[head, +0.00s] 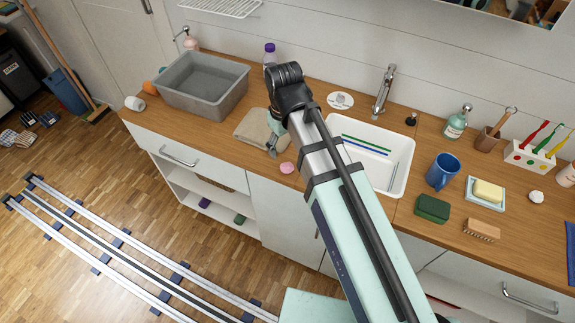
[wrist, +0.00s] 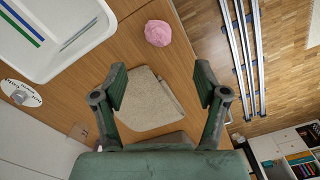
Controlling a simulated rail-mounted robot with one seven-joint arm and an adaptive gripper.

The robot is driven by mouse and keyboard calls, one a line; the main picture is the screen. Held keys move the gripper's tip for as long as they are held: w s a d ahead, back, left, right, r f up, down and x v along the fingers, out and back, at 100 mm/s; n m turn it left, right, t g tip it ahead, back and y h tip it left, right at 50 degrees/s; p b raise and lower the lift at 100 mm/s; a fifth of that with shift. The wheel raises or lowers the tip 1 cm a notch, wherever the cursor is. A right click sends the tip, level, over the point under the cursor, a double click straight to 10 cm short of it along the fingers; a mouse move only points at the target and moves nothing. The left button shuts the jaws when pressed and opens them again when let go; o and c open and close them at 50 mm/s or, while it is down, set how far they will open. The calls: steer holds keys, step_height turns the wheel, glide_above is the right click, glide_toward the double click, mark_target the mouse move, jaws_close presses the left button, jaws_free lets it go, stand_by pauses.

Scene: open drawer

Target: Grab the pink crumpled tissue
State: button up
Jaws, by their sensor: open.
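The pink crumpled tissue (head: 287,167) lies on the wooden counter near its front edge, left of the sink. In the wrist view the tissue (wrist: 158,33) is a small pink lump beyond the fingertips, apart from them. My gripper (head: 272,148) is above the folded beige cloth (head: 252,130), just left of the tissue. In the wrist view my gripper (wrist: 160,88) is open, with nothing between its fingers, and the beige cloth (wrist: 150,105) lies below it.
The white sink (head: 398,178) with a tap (head: 383,92) is right of the tissue. A grey basin (head: 203,82) stands to the left. A blue mug (head: 442,171) and green sponge (head: 432,208) stand right of the sink.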

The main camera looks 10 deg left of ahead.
mark_target(288, 164)
steer(key=shift+f+p, duration=0.45)
steer(key=shift+f, duration=1.9)
steer(key=shift+s+d+f+p, duration=0.1)
steer(key=shift+d+f+p, duration=0.3)
steer(key=shift+f, duration=0.6)
steer(key=shift+d+f+p, duration=0.1)
steer(key=shift+f+p, duration=0.45)
steer(key=shift+f, duration=0.45)
steer(key=shift+a+f, duration=0.1)
steer(key=shift+f, duration=0.5)
steer(key=c, duration=0.8)
